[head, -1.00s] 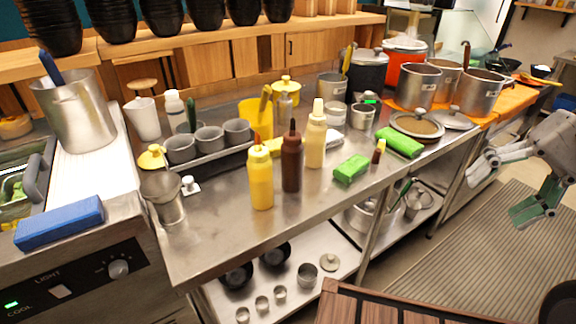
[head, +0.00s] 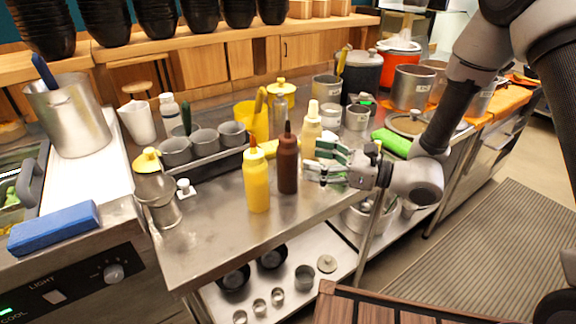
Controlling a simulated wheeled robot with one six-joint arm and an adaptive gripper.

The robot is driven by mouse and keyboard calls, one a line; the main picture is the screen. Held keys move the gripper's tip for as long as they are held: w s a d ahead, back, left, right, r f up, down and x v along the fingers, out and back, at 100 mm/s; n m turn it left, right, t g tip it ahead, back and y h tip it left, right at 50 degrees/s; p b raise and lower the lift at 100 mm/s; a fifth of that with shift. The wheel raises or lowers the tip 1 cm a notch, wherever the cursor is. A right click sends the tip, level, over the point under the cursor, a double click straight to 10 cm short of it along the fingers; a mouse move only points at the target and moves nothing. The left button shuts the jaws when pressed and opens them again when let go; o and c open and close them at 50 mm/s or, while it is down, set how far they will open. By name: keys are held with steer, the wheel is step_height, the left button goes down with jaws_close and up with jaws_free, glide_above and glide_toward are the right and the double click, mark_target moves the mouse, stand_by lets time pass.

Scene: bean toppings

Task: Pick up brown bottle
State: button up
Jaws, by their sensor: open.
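The brown bottle (head: 288,165) stands upright on the steel counter (head: 225,222), between a yellow bottle (head: 256,182) on its left and a cream bottle (head: 311,130) behind it on its right. My gripper (head: 314,164) reaches in from the right over the counter. Its fingers are open and point left at the brown bottle, a short way from its right side. I cannot tell whether a fingertip touches it. The fingers hide the lower part of the cream bottle.
A tray with grey cups (head: 204,142) and a yellow tub (head: 251,120) stand behind. A green packet (head: 391,142) lies right of my gripper. A metal jug with a yellow lid (head: 156,188) is at the left. The counter's front strip is clear.

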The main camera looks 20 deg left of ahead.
mark_target(288, 154)
steer(key=a, duration=0.5)
steer(key=w+a, duration=0.1)
steer(key=a, duration=0.1)
steer(key=shift+a+f, duration=0.2)
steer(key=shift+a, duration=0.05)
steer(key=c, duration=0.8)
